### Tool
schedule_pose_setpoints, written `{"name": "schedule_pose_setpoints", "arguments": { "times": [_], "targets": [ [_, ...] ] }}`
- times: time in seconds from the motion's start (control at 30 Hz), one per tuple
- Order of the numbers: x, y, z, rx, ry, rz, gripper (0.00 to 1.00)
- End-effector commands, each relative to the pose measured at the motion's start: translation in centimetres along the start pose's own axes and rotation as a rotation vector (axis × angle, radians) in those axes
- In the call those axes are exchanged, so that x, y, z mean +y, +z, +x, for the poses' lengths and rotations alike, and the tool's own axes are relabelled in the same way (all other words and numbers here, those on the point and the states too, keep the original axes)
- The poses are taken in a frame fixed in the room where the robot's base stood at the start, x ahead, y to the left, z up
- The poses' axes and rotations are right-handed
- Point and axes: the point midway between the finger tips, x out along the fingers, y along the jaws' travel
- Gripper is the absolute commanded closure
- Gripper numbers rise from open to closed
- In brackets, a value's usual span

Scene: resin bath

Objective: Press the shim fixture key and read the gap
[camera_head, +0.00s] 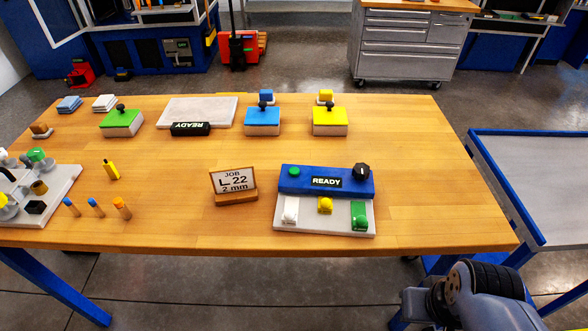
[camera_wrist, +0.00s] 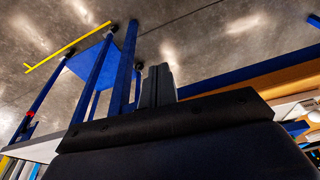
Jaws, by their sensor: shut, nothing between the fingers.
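A blue console (camera_head: 300,184) stands at the front right of the wooden table. It has a green button (camera_head: 295,171), a black knob (camera_head: 361,170) and a display (camera_head: 327,182) reading READY. On its pale base sit a white block (camera_head: 290,210), a yellow block (camera_head: 325,205) and a green block (camera_head: 359,215). Another black READY display (camera_head: 190,129), upside down to me, is at a pale plate (camera_head: 203,109) farther back. I cannot tell which one is the shim fixture; no gap reading shows. My gripper (camera_wrist: 158,72) is shut and empty in the wrist view, away from the console.
A job card (camera_head: 233,182) reads "JOB L 22 2 mm". Green (camera_head: 121,123), blue (camera_head: 262,121) and yellow (camera_head: 330,121) knobbed boxes stand behind. Small coloured pegs lie left, near a grey fixture plate (camera_head: 58,190). A blue-framed cart (camera_head: 540,185) stands right of the table.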

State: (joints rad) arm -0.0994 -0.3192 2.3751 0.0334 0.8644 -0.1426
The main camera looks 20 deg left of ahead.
Motion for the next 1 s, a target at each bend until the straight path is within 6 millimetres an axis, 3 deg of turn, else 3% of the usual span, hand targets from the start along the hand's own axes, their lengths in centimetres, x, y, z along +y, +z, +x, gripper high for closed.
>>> {"name": "schedule_pose_setpoints", "arguments": {
  "times": [0.17, 0.33, 0.47, 0.6, 0.8, 1.0],
  "targets": [
    [-0.1, -0.2, -0.1, 0.002, -0.005, 0.008, 1.00],
    [-1.7, -3.5, -2.0, 0.035, -0.093, 0.158, 1.00],
    [-4.1, -9.2, -4.5, 0.076, -0.237, 0.440, 1.00],
    [-6.1, -16.6, -7.0, 0.102, -0.405, 0.834, 1.00],
    [-6.8, -25.9, -8.7, 0.093, -0.586, 1.401, 1.00],
    [-6.1, -31.1, -8.3, 0.069, -0.677, 1.806, 1.00]
  ]
}}
